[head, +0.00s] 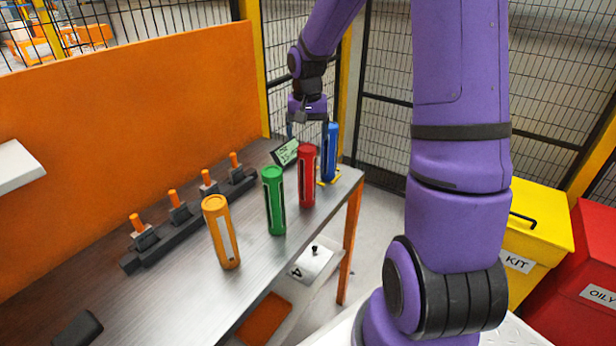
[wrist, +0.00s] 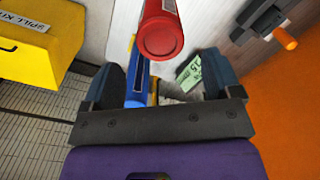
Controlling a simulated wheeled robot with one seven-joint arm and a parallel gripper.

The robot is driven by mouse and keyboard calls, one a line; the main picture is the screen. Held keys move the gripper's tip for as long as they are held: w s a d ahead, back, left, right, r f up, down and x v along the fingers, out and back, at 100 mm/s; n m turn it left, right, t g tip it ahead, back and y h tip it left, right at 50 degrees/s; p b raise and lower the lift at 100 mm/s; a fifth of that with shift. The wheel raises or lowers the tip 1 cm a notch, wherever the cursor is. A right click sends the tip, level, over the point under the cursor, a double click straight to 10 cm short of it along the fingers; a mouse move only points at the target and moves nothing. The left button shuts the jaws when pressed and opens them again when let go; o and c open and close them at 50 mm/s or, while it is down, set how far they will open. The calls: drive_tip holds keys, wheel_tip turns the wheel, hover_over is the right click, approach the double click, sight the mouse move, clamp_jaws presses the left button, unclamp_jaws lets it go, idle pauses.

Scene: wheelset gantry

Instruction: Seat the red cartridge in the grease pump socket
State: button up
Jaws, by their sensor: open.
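The red cartridge (head: 307,175) stands upright on the metal bench, between the green and blue cartridges. In the wrist view the red cartridge (wrist: 162,38) shows its round end at the top middle. My gripper (head: 307,120) is open and empty, over the far end of the bench near the tops of the red and blue cartridges. In the wrist view its fingers (wrist: 162,80) are spread wide, with the blue cartridge (wrist: 137,85) seen between them, nearer the left finger. I cannot clearly identify the grease pump socket.
A green cartridge (head: 274,202) and an orange cartridge (head: 221,232) stand nearer. The blue cartridge has a yellow piece (head: 329,179) at its foot. A small green display (head: 285,152) is beside them. A dark rail (head: 187,222) with orange-topped parts runs along the orange panel (head: 125,125).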

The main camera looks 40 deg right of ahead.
sight(307, 147)
drive_tip(key=shift+s+a+f, duration=0.15)
drive_tip(key=shift+f, duration=1.45)
drive_tip(key=shift+s+a+f, duration=0.1)
drive_tip(key=shift+f, duration=1.5)
drive_tip(key=c, duration=1.5)
drive_tip(key=shift+r, duration=0.1)
